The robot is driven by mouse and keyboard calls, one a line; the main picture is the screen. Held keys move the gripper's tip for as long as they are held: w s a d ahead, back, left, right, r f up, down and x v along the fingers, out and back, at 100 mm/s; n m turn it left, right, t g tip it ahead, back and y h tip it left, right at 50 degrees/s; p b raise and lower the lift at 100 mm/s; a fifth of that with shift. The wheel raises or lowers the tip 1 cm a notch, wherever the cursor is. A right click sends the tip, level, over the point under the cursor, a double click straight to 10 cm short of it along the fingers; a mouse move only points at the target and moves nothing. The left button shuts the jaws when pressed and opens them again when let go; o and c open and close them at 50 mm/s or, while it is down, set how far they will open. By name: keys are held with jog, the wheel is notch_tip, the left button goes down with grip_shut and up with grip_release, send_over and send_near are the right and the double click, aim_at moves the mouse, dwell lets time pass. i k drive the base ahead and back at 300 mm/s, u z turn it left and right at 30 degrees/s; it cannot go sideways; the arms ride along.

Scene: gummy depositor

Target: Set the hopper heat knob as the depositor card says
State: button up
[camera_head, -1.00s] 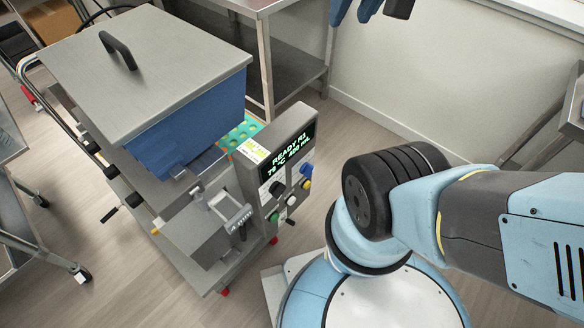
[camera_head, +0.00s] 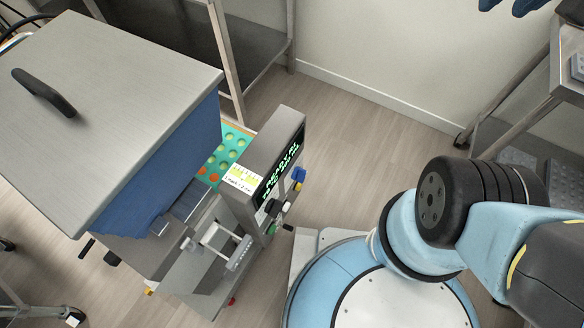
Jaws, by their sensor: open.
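The depositor has a large hopper with a flat steel lid (camera_head: 110,85) and blue sides (camera_head: 165,150), on the left. Its control panel (camera_head: 282,138) stands at the hopper's right, seen steeply from the side. The green-lit display (camera_head: 281,172) is too slanted to read. Below it are a blue knob (camera_head: 298,175) and a black knob (camera_head: 285,207), with others crowded together; their marks cannot be read. A small white and yellow card (camera_head: 241,179) is on the panel's near side, with print too small to read surely. My gripper is out of view; only my arm's links show at the right.
A teal mould tray (camera_head: 228,150) with green and orange rounds lies behind the panel. A steel table (camera_head: 225,50) stands at the back and a steel rack (camera_head: 530,110) at the right. Open floor (camera_head: 370,150) lies between the panel and the rack.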

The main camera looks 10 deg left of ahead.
aim_at(274, 207)
jog(key=z, duration=0.65)
jog(key=k, duration=2.7)
jog(key=u, duration=1.1)
jog(key=i, duration=1)
jog(key=z, duration=0.05)
